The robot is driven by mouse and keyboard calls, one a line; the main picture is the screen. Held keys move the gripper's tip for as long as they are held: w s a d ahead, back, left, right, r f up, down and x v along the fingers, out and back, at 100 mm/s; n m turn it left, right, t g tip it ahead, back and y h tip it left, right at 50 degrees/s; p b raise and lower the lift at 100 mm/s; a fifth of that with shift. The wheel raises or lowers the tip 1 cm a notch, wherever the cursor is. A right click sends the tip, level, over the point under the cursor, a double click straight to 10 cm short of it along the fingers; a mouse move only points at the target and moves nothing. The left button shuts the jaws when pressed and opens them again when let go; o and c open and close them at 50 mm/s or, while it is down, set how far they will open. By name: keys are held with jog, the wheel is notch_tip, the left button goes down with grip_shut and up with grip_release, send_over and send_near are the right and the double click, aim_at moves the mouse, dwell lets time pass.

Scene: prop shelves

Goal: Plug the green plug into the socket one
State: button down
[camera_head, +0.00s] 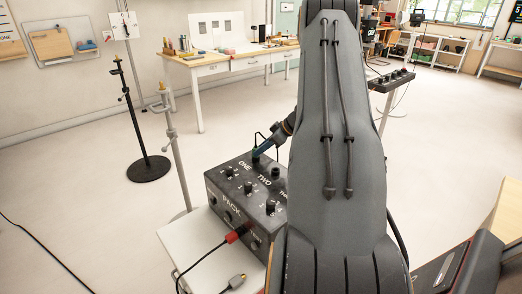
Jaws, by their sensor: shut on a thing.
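I cannot tell whether the plug is seated or just above the socket.
My arm hides the box's right side. A red plug (234,235) with a black cable is at the box's front. A grey connector (237,281) lies on the white stand (187,250). Thin metal stands (172,130) rise left of the box. The floor at left is mostly clear.

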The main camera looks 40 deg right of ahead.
jog(key=shift+f, duration=0.1)
jog(key=c, duration=1.4)
grip_release()
jog(key=b+v, duration=0.2)
jog(key=v, duration=0.5)
jog(key=shift+s+r, duration=0.25)
jog(key=shift+d, duration=0.15)
